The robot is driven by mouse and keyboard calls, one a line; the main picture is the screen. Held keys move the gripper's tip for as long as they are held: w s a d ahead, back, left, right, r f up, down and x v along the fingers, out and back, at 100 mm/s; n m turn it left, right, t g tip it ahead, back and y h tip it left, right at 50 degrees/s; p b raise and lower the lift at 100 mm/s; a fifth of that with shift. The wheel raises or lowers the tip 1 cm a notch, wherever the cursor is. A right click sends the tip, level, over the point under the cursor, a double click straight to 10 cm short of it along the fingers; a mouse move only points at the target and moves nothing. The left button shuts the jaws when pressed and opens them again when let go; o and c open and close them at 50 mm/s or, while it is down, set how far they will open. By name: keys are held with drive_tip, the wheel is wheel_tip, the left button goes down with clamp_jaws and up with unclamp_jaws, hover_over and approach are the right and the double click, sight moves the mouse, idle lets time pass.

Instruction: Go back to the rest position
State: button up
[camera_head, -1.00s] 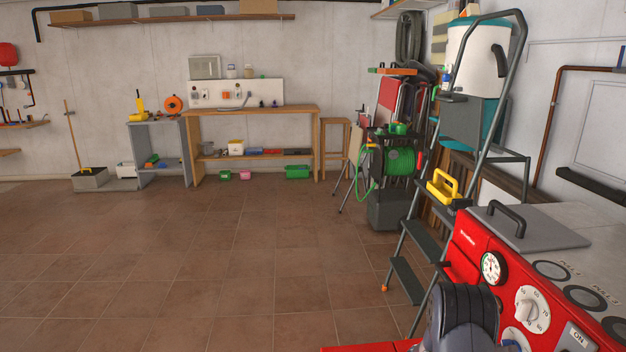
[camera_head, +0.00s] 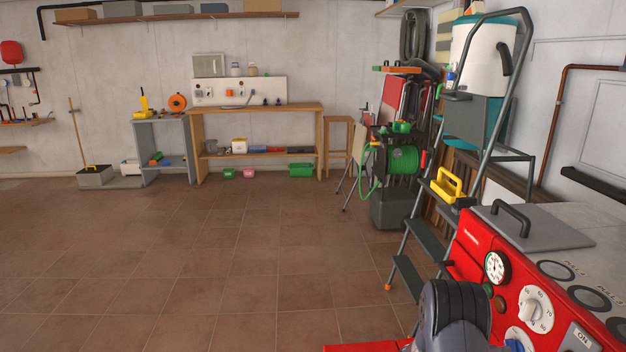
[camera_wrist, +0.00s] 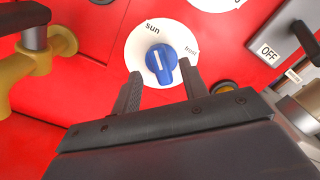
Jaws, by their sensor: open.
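In the wrist view, my gripper (camera_wrist: 160,70) is open, its two dark fingers pointing at a blue knob (camera_wrist: 162,62) on a white round dial. One finger is on each side of the knob's lower part in the picture; I cannot tell whether they touch it. The knob's white mark is nearly upright. In the head view, my arm (camera_head: 455,315) is in front of the red boiler (camera_head: 470,240); the fingers are hidden there.
Beside the dial are a brass valve (camera_wrist: 45,60) and a lever switch marked OFF (camera_wrist: 290,45). The boiler's gauge (camera_head: 497,267) and white temperature dial (camera_head: 534,309) are right of my arm. A stepladder (camera_head: 420,240) stands behind. The tiled floor (camera_head: 200,260) at left is clear.

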drive_tip(key=d+m, duration=0.1)
drive_tip(key=m, duration=0.1)
drive_tip(key=d+m+b, duration=0.1)
drive_tip(key=m, duration=0.1)
drive_tip(key=d+m+b, duration=0.1)
drive_tip(key=m, duration=0.2)
drive_tip(key=shift+r, duration=0.1)
drive_tip(key=shift+s, duration=0.1)
idle(0.6)
